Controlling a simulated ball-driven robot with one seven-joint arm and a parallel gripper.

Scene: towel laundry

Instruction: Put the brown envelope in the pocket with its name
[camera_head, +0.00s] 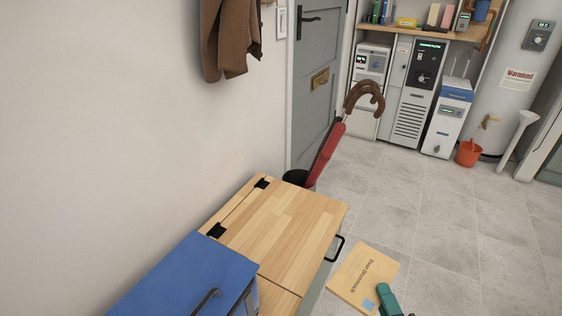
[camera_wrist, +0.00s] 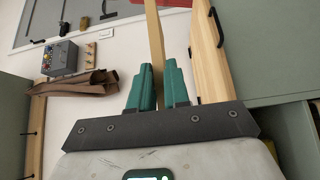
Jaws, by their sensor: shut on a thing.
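The brown envelope (camera_head: 360,272) is a flat tan rectangle with a written name, too small to read surely, and a light blue square near one corner. In the head view it is held at its lower right corner by my gripper (camera_head: 386,303), with its green fingers partly cut off by the frame's lower edge. In the wrist view the envelope (camera_wrist: 153,35) shows edge-on as a thin tan strip between the two green fingers of my gripper (camera_wrist: 159,85). No pocket with a name can be made out in either view.
A wooden-topped cabinet (camera_head: 285,225) with a black handle stands left of the envelope, with a blue box (camera_head: 190,280) on it. A red umbrella (camera_head: 326,155) stands behind. Grey tiled floor (camera_head: 440,210) is free to the right. A brown coat (camera_head: 228,40) hangs on the wall.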

